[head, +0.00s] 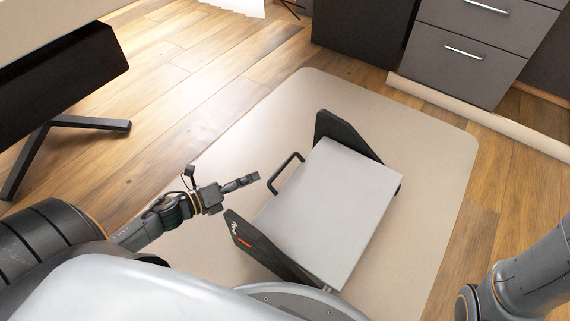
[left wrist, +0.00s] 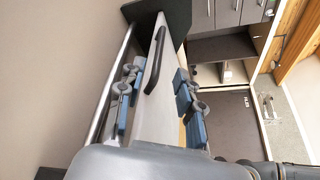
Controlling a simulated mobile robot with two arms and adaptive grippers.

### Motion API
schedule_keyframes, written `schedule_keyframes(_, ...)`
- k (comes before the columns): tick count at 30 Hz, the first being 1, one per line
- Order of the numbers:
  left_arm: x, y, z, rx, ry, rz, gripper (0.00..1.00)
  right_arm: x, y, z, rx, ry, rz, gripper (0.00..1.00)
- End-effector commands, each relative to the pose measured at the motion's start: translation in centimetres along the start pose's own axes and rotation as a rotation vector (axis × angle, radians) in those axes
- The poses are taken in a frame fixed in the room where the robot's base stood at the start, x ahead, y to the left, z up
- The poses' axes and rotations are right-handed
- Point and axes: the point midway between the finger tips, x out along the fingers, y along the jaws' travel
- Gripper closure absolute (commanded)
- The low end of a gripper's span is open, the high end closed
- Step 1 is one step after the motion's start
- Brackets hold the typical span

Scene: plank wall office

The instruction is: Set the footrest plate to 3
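The footrest plate (head: 330,212) is a flat light grey panel held between two black side panels (head: 265,250). A black bar handle (head: 286,172) stands out from its left edge. My left gripper (head: 248,181) is just left of the handle, apart from it in the head view. In the left wrist view the two blue-grey fingers (left wrist: 158,78) are spread wide, with the plate's edge (left wrist: 150,112) and the handle (left wrist: 157,68) seen between them. No setting numbers can be read. My right arm enters at lower right; its gripper is out of the picture.
The footrest stands on a beige mat (head: 430,150) on a wood floor. Grey drawers (head: 465,60) stand at the back right. A desk with a black leg (head: 85,123) is at upper left. The mat left of the footrest is clear except for my arm.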

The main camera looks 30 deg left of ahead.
Motion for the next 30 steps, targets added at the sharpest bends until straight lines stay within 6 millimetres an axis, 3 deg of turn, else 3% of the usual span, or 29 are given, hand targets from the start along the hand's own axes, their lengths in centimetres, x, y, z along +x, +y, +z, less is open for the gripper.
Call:
schedule_keyframes(18, 11.4, 0.1, 0.0, 0.002, -0.001, -0.001, 0.64, -3.2, -0.7, -1.1, 0.000, 0.001, 0.000, 0.60)
schedule_keyframes(24, 12.9, 0.0, 0.0, 0.001, -0.001, 0.000, 0.64, -3.4, -0.7, -1.2, 0.000, 0.001, -0.001, 0.60)
schedule_keyframes(30, 13.1, 0.0, 0.0, 0.001, 0.000, 0.001, 0.64, -3.4, -0.7, -1.2, 0.000, 0.001, -0.001, 0.60)
